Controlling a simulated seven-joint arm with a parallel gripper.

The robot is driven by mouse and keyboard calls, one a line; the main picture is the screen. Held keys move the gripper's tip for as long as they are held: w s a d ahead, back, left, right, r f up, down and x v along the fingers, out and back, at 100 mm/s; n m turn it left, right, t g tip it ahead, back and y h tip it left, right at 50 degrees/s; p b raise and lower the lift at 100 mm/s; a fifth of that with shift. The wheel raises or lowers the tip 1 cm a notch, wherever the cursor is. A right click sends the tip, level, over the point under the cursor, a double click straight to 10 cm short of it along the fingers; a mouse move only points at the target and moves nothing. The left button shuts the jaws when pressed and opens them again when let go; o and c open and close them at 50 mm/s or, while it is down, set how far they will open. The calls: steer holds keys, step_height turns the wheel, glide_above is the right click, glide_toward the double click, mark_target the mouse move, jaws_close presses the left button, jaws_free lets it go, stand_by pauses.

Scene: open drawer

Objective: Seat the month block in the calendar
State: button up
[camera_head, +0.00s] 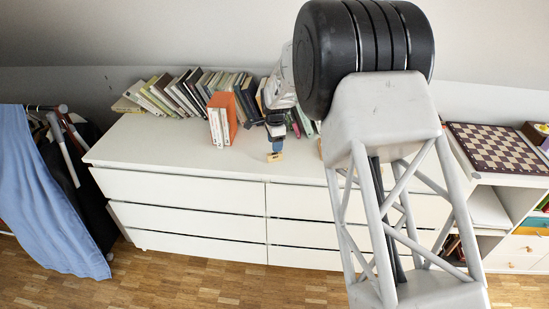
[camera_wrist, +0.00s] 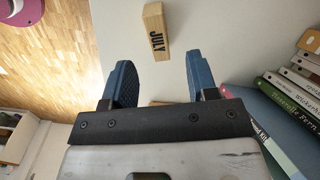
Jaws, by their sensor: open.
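The month block (camera_wrist: 155,32) is a light wooden bar marked JULY. In the wrist view it lies on the white dresser top, just beyond my fingertips and roughly between their lines. My gripper (camera_wrist: 160,62) is open, with its two blue fingers apart and nothing held. In the head view my gripper (camera_head: 277,145) is over the dresser top, with the small wooden block (camera_head: 275,157) just in front of it. A sliver of wood shows between the finger bases in the wrist view; I cannot tell what it is. I cannot make out the calendar clearly; my arm hides part of the dresser.
The white dresser (camera_head: 180,152) has a row of leaning books (camera_head: 185,92) along its back. An orange book (camera_head: 227,113) with white ones stands left of my gripper. Books (camera_wrist: 290,105) are close on the right in the wrist view. The dresser top's left front is clear.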

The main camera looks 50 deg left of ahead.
mark_target(275, 157)
steer(key=shift+f, duration=0.1)
steer(key=shift+d+f, duration=0.1)
steer(key=shift+f, duration=2.4)
jaws_close()
